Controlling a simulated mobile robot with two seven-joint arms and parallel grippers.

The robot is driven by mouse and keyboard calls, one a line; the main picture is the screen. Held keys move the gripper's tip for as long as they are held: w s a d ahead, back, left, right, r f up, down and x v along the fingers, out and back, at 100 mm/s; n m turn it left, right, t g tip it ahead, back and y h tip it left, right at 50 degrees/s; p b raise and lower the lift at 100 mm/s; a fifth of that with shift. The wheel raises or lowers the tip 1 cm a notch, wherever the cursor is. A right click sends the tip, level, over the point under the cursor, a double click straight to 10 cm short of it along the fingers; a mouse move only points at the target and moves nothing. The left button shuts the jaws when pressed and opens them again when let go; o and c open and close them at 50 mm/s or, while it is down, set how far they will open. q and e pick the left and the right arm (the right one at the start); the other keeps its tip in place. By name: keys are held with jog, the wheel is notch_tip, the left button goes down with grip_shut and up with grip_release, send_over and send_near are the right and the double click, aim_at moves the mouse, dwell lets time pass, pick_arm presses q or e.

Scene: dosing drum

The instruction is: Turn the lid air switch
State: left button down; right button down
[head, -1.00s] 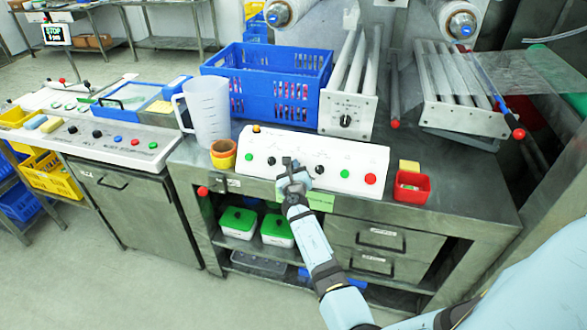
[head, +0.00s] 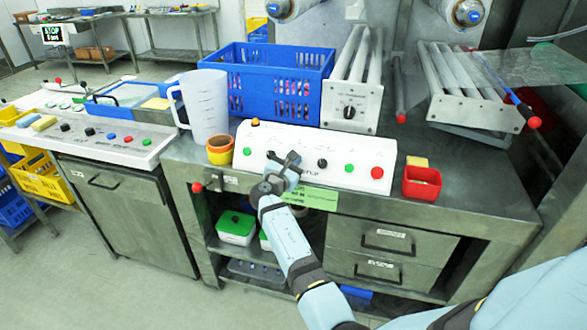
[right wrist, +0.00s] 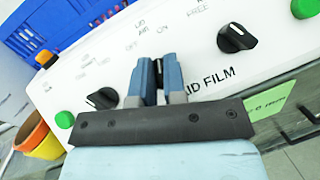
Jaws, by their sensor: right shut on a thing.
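The white control panel (head: 345,150) stands on the steel bench. My right gripper (head: 292,158) is at its front face, left of the middle. In the right wrist view the two blue-grey fingers (right wrist: 157,88) are shut on a dark switch (right wrist: 158,68), below the printed words "LID AIR" and "ON". The fingers hide most of it, so its exact angle cannot be told. A black knob with a white mark (right wrist: 236,37) sits to the right, and another black knob (right wrist: 103,98) to the left. My left gripper is out of view.
Green (head: 349,168) and red (head: 377,172) buttons are on the panel's right part. A red box (head: 422,184) stands to its right. An orange cup (head: 219,151) and clear jug (head: 204,103) stand to its left. A blue crate (head: 270,70) is behind.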

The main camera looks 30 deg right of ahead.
jog(key=shift+m+g+b, duration=0.45)
jog(key=shift+m+g, duration=0.35)
jog(key=shift+m, duration=0.3)
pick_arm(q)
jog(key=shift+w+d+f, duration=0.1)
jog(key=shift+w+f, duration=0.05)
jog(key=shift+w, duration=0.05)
pick_arm(e)
jog(key=shift+m, duration=0.4)
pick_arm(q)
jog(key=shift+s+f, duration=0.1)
pick_arm(e)
jog(key=shift+g, duration=0.3)
jog(key=c, duration=1.2)
grip_release()
